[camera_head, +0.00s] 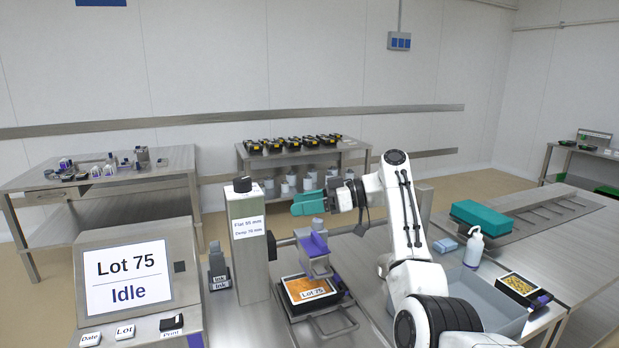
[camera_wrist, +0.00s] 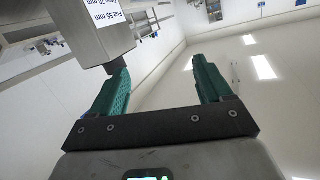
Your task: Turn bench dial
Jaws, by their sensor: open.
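The bench dial is a black knob (camera_head: 242,184) on top of a grey metal post (camera_head: 247,255). The post has a label reading "Flat 55 mm" and "Deep 75 mm". My gripper (camera_head: 294,204) has teal fingers, is open and empty, and points left toward the post. In the head view it is right of the knob, with a visible gap. In the wrist view the post (camera_wrist: 88,35) is at the upper left, with the dark knob (camera_wrist: 113,66) close to the left finger's tip. My gripper (camera_wrist: 160,66) shows nothing between its fingers there; whether the left finger touches the knob I cannot tell.
Right of the post, a "Lot 75" tray (camera_head: 310,288) sits below a sealing head with a purple part (camera_head: 315,245). A screen (camera_head: 126,278) reads "Lot 75 Idle". A teal box (camera_head: 482,217), a white bottle (camera_head: 474,247) and a grey bin (camera_head: 490,303) are at the right.

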